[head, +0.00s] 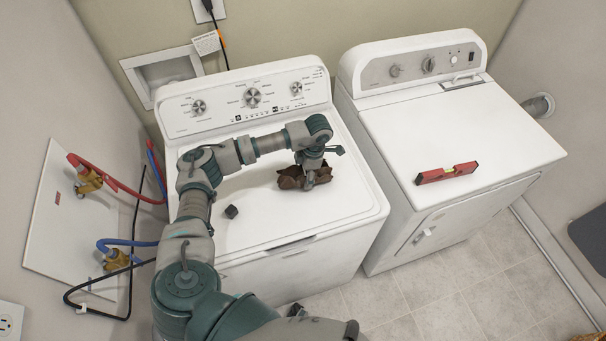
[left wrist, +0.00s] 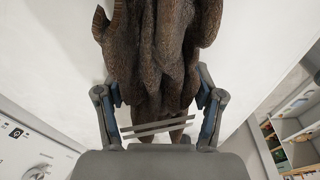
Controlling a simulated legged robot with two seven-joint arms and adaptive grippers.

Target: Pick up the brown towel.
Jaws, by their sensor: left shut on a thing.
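The brown towel (head: 291,179) is a crumpled bundle on the white top of the left machine, the washer (head: 255,212). My left gripper (head: 309,184) points down at the towel and is shut on it. In the left wrist view the towel (left wrist: 165,50) fills the middle, with its folds running between the two fingers of the left gripper (left wrist: 158,118). Whether the towel's underside touches the washer top is hard to tell. My right gripper does not show in either view.
A red level (head: 446,173) lies on the dryer (head: 480,130) at right. Red and blue hoses (head: 125,243) are at the left wall. The washer's front right top is clear.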

